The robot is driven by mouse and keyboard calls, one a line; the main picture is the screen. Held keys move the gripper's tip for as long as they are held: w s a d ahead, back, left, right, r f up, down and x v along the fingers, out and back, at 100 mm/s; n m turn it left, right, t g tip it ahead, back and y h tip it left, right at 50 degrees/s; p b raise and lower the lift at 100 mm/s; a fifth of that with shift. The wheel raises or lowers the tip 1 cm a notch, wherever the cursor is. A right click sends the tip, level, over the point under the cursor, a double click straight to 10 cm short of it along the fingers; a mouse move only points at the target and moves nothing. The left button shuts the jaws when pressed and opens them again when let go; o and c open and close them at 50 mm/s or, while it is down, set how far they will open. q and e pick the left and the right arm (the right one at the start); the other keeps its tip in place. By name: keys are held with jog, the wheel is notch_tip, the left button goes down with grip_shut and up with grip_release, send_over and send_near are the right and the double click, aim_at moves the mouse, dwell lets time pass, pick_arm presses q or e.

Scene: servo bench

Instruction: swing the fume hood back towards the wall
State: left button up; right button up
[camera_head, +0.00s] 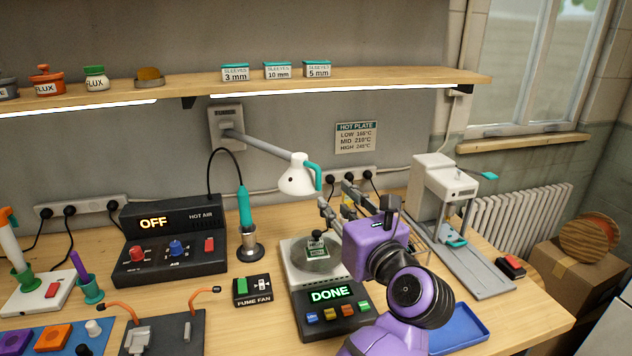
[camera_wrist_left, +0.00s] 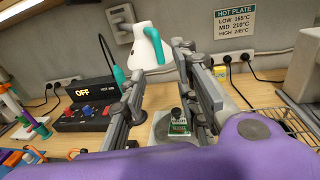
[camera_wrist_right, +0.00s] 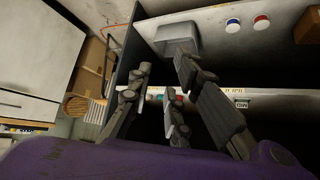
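The white fume hood (camera_head: 297,180), a cone with a teal handle (camera_head: 319,178), hangs on a grey arm (camera_head: 258,143) from a wall bracket (camera_head: 228,128). It leans out over the bench near the hot plate (camera_head: 287,255). My left gripper (camera_head: 338,203) is to the right of the hood and nearer me, apart from it. In the left wrist view the hood (camera_wrist_left: 140,52) shows beyond the open, empty fingers (camera_wrist_left: 152,85). My right gripper (camera_wrist_right: 160,75) shows only in its own wrist view, open and empty, away from the hood.
A small green board (camera_head: 316,247) is on the hot plate, whose display reads DONE. A hot air station (camera_head: 172,245) and its teal handpiece (camera_head: 245,207) stand left of the hood. A white press (camera_head: 443,185) stands right. The shelf (camera_head: 380,80) overhangs the back.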

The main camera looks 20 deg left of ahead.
aim_at(320, 184)
pick_arm(q)
jog(key=p+x, duration=0.1)
jog(key=x, duration=0.6)
jog(key=shift+r, duration=0.2)
grip_shut()
